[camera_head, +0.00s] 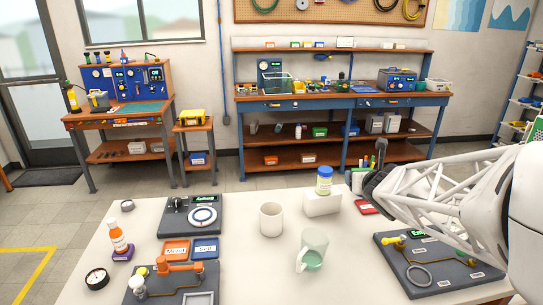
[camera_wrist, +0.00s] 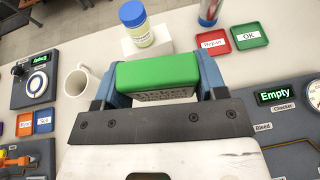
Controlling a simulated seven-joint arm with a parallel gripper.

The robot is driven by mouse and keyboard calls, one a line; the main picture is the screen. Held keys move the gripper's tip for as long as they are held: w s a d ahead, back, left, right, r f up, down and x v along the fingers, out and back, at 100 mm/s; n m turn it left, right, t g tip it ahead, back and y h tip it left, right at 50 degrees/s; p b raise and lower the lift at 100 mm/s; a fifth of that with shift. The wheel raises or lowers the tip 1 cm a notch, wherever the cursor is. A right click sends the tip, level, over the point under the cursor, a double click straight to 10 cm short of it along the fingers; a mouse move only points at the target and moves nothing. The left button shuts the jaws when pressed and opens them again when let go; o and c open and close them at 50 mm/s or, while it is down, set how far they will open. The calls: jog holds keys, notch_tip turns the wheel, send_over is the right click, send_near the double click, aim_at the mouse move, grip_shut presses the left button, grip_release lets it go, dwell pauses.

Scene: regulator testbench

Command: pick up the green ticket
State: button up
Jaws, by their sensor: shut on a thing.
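The green ticket (camera_wrist: 157,74) is a thick green block with small dark print on its near face. In the wrist view it sits between the two blue fingers of my gripper (camera_wrist: 155,80), which is shut on it. In the head view my gripper (camera_head: 376,186) is a dark shape over the right part of the white table, beside the white box. The ticket cannot be made out in the head view.
A blue-lidded jar (camera_head: 324,180) stands on a white box (camera_head: 322,204). Red (camera_wrist: 214,41) and green (camera_wrist: 249,36) labelled trays lie beyond my gripper. Device panels (camera_head: 430,262) flank the table.

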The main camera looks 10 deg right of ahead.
jog(key=shift+r, duration=2.95)
jog(key=shift+r, duration=0.15)
